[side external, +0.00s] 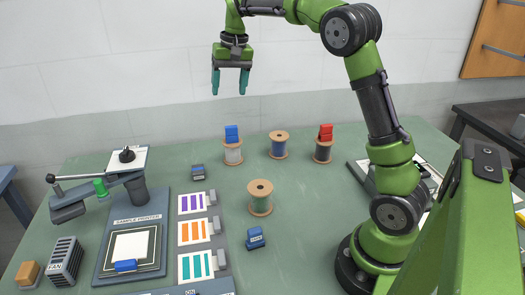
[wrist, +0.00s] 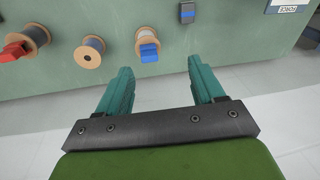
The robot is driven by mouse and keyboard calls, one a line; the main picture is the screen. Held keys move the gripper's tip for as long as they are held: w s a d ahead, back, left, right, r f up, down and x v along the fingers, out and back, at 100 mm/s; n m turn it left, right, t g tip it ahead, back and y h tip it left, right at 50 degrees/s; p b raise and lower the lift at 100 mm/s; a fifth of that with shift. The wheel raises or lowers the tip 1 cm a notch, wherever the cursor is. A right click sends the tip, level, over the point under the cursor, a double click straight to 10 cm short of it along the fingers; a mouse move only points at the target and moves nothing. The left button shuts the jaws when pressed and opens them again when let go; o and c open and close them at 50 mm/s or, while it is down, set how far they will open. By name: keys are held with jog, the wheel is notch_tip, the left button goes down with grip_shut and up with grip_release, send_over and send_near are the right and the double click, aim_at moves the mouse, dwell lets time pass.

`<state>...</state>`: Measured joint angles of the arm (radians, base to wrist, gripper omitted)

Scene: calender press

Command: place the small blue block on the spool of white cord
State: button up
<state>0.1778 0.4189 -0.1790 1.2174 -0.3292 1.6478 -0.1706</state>
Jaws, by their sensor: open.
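A small blue block (side external: 232,133) sits on top of the spool of white cord (side external: 233,155) near the back of the green table. In the wrist view the blue block (wrist: 149,53) also shows on the spool's wooden end (wrist: 145,35), with no finger touching it. My gripper (side external: 230,83) is open and empty, high above the table's back edge, with its teal fingers pointing down and clear of the block. In the wrist view my gripper (wrist: 157,75) shows its fingers wide apart with nothing between them.
A blue-cord spool (side external: 278,146), a spool with a red block (side external: 325,132) on it, and another spool (side external: 260,198) stand nearby. Other blue pieces are on the table (side external: 255,238) and sample printer (side external: 126,266). Colour cards (side external: 190,203) lie left of centre.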

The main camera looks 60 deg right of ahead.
jog(key=s+a+r+n+t+y, duration=0.1)
jog(key=s+a+r+n+t, duration=0.15)
jog(key=s+a, duration=0.95)
jog(key=s+a+f+t, duration=0.1)
jog(key=s+a+f, duration=0.1)
jog(key=s, duration=0.4)
jog(key=s+a+f+n+t, duration=0.1)
jog(key=s+a+f+t, duration=0.1)
jog(key=s, duration=0.3)
jog(key=shift+s+f+y, duration=0.3)
jog(key=shift+s+f, duration=0.05)
jog(key=shift+f, duration=0.2)
